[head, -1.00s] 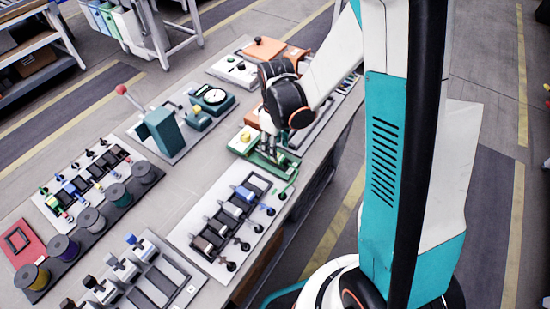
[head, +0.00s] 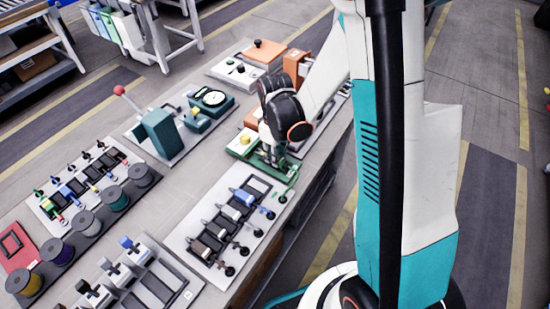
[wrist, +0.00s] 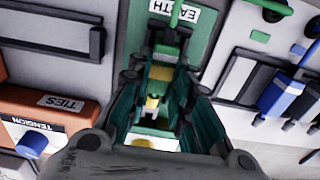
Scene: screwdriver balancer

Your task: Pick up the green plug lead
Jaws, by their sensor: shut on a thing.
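The green plug lead (head: 291,179) is at the green station near the table's right edge, its cable running down to a round black end. In the wrist view the green cable (wrist: 176,14) passes beside the EARTH label. My gripper (head: 271,157) is down over the green station, its fingers shut on the plug end of the lead. In the wrist view my gripper (wrist: 160,85) has its fingers close around the plug, which they mostly hide. I cannot tell whether the plug is clear of the green plate (wrist: 203,35).
A white panel (head: 205,263) with blue, white and dark plugs lies just in front.

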